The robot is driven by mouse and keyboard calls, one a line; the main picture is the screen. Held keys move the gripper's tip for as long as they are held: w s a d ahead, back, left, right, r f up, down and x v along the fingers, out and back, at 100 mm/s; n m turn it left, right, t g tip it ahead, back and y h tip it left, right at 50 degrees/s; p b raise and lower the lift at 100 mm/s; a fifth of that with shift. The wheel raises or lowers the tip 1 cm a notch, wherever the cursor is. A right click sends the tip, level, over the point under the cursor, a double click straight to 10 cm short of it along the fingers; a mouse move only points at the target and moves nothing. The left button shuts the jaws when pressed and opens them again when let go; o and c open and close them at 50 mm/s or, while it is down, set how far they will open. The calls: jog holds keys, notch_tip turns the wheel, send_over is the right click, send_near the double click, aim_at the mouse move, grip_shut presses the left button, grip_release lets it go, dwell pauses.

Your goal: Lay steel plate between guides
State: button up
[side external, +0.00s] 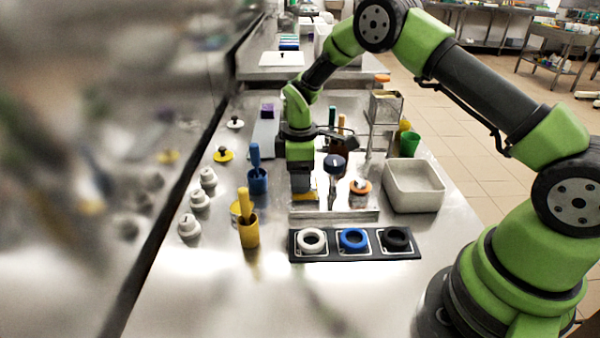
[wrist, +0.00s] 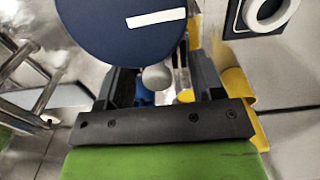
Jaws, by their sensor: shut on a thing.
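My gripper (side external: 303,196) is low over the bench, just behind a raised steel strip (side external: 340,216) that looks like one of the guides. In the wrist view my gripper (wrist: 163,84) is shut on what appears to be the steel plate. The plate's outline cannot be made out, as the gripper and a dark blue disc hide that area. A grey round knob (wrist: 156,77) shows between the fingers. A bright flat area surrounds the fingers in the side view; whether it is plate or bench glare, I cannot tell.
A dark blue knob with a white mark (side external: 334,164) stands close right of my gripper; its disc (wrist: 125,22) fills the upper wrist view. A black tray with three rings (side external: 372,254) lies in front. A white bin (side external: 414,187) is right; yellow (side external: 249,235) and blue cups (side external: 258,182) are left.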

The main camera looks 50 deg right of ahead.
jog(key=shift+f, duration=0.45)
dwell(0.9)
jog(key=o, duration=1.2)
jog(key=shift+r, duration=0.1)
jog(key=shift+r, duration=3.45)
